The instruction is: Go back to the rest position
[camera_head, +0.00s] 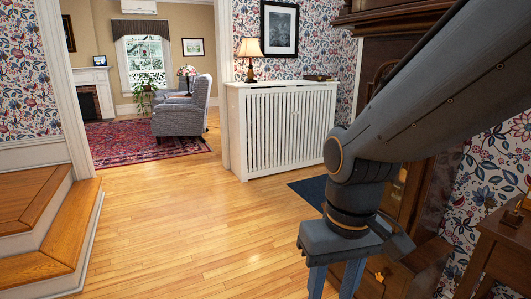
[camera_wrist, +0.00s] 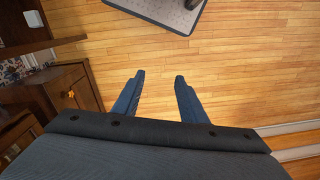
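My gripper (camera_head: 335,284) hangs at the end of my arm, at the lower right of the head view, with its fingers pointing down and cut off by the bottom edge. In the wrist view both blue fingers of my gripper (camera_wrist: 160,78) show, spread apart. The gripper is open and holds nothing. My arm reaches in from the upper right of the head view and hides part of the tall wooden clock case (camera_head: 375,65).
Wooden steps (camera_head: 75,215) stand at the left. A white slatted radiator cover (camera_head: 285,130) with a lamp (camera_head: 250,55) is ahead. A dark mat (camera_head: 308,190) lies before the clock. A small wooden table (camera_head: 505,245) is at the right. The middle floor is clear.

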